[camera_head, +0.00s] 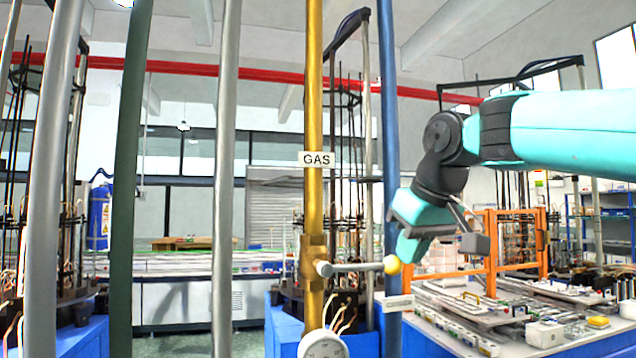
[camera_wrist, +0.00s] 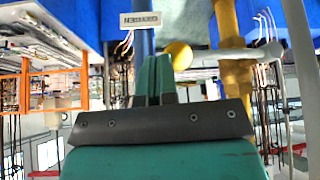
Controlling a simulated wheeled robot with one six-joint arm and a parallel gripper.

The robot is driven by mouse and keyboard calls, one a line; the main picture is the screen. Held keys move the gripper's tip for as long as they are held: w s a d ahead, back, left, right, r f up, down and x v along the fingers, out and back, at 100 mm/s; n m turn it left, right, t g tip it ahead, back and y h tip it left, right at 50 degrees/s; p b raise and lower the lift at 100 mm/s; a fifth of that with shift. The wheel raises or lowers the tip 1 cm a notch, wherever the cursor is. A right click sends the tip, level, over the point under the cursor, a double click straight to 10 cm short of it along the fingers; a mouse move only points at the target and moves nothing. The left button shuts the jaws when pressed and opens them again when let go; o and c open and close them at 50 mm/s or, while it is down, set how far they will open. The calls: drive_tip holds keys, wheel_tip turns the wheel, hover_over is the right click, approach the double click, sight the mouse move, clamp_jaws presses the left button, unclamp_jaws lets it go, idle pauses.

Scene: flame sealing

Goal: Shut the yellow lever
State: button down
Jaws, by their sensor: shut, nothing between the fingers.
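The yellow lever is a grey rod with a yellow ball knob (camera_head: 391,265) at its right end. The rod lies level, pointing right from a brass valve (camera_head: 313,262) on the yellow pipe (camera_head: 314,120) labelled GAS. In the wrist view the knob (camera_wrist: 178,55) is just right of my fingertips, and the rod runs right to the yellow pipe (camera_wrist: 236,80). My gripper (camera_head: 404,254) is shut and empty, its teal fingertips beside the knob at its upper right. In the wrist view my gripper (camera_wrist: 159,62) shows its fingers together. Whether they touch the knob is unclear.
A blue pipe (camera_head: 388,120) stands behind the knob, with a small label plate (camera_head: 398,303) below it. A round gauge (camera_head: 323,345) sits under the valve. Grey and green pipes stand left. A cluttered workbench (camera_head: 500,310) with an orange frame (camera_head: 515,240) is at right.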

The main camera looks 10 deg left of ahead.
drive_tip(key=shift+f, duration=0.6)
drive_tip(key=shift+d+r, duration=0.1)
drive_tip(key=s+d+r+p, duration=0.2)
drive_tip(key=d+r, duration=0.5)
drive_tip(key=d, duration=0.4)
drive_tip(key=shift+p, duration=0.6)
drive_tip(key=shift+s, duration=0.1)
drive_tip(key=s+f+g+b, duration=0.5)
drive_tip(key=s+f+b, duration=0.1)
drive_tip(key=s+f, duration=2.2)
wheel_tip(320, 180, down, 4)
drive_tip(key=shift+s+a+y+b, duration=0.2)
drive_tip(key=shift+s+y+b, duration=0.1)
drive_tip(key=shift+b, duration=0.1)
